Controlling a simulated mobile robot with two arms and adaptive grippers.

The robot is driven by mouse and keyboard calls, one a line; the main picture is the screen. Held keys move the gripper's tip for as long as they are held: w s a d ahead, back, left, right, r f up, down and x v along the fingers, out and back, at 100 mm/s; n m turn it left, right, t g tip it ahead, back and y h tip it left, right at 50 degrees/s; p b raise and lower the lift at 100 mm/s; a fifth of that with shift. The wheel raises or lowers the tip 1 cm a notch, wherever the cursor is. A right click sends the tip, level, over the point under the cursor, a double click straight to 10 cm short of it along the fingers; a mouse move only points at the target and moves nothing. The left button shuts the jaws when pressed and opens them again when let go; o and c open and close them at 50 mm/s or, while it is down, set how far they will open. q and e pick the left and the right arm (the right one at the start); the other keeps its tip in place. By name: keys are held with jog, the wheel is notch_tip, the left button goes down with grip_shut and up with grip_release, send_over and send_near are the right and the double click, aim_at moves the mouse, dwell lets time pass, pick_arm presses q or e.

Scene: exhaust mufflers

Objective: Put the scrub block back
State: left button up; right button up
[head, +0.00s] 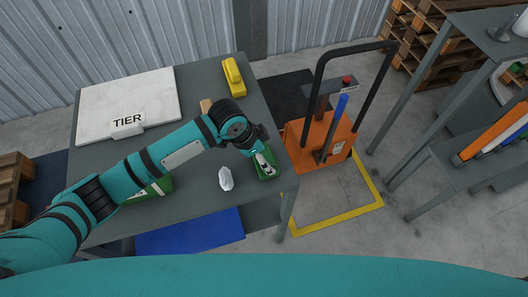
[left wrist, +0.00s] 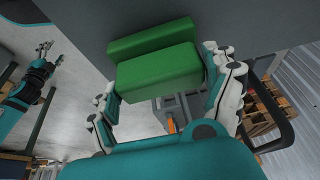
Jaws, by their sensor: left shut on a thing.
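My left gripper (head: 265,162) is at the right edge of the grey table (head: 205,215), shut on a green block (head: 267,173) that I take to be the scrub block. In the left wrist view the green block (left wrist: 160,73) sits between the two fingers (left wrist: 165,95). A second green piece (left wrist: 150,38) lies right behind it, against the grey surface; I cannot tell whether it is part of the same thing. My right gripper (left wrist: 45,47) shows small at the left of the left wrist view, away from the block; its opening is unclear.
A white crumpled lump (head: 226,178) lies just left of the left gripper. A green-and-white thing (head: 152,190) is partly under my arm. A white board marked TIER (head: 128,100), a yellow object (head: 233,76) and a brown block (head: 206,106) lie farther back. An orange truck (head: 322,140) stands right.

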pick_arm(q)
jog(key=o, duration=0.8)
jog(key=shift+f, duration=0.1)
jog(key=shift+o, duration=0.2)
pick_arm(e)
jog(key=shift+a, duration=0.15)
jog(key=shift+a, duration=0.1)
pick_arm(q)
jog(key=shift+a+r, duration=0.15)
jog(key=shift+r, duration=0.25)
jog(key=v, duration=1.1)
jog(key=shift+s+r+b, duration=0.15)
jog(key=shift+r+b, duration=0.05)
jog(key=shift+b, duration=0.15)
pick_arm(e)
jog(key=shift+f, duration=0.35)
pick_arm(q)
jog(key=shift+a, duration=0.1)
